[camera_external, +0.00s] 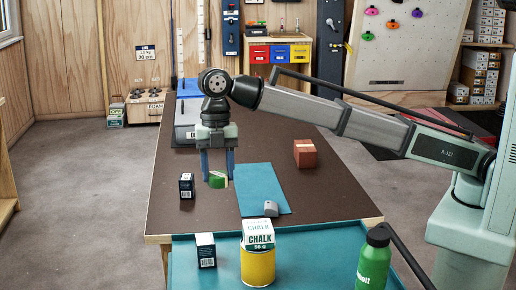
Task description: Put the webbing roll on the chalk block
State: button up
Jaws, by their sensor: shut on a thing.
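My gripper (217,175) points down over the brown table, left of the blue mat. Its two fingers are shut on a small green roll, which I take as the webbing roll (218,182). I cannot tell whether the roll touches the table.
A blue mat (262,185) lies on the table (170,222) with a small grey object (271,208) at its front edge. A reddish-brown block (305,154) is behind right. Small dark-and-white boxes stand left (187,186) and front (205,250). A green bottle (374,262) stands front right.

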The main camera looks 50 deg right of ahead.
jog(key=s+a+r, duration=0.3)
jog(key=s+a, duration=0.1)
jog(key=s, duration=0.4)
jog(key=r+m+t, duration=0.1)
jog(key=m, duration=0.8)
send_over(257, 226)
jog(key=shift+y, duration=0.3)
jog(key=shift+d+f, duration=0.15)
jog(key=shift+f, duration=2.25)
jog(key=shift+d+f, duration=0.1)
jog(key=shift+f, duration=2.25)
jog(key=shift+s, duration=0.1)
jog(key=o, duration=1)
jog(key=shift+f, duration=0.1)
jog(key=shift+o, duration=0.2)
notch_tip(257, 226, up, 12)
jog(key=d, duration=0.1)
jog(key=shift+d, duration=0.4)
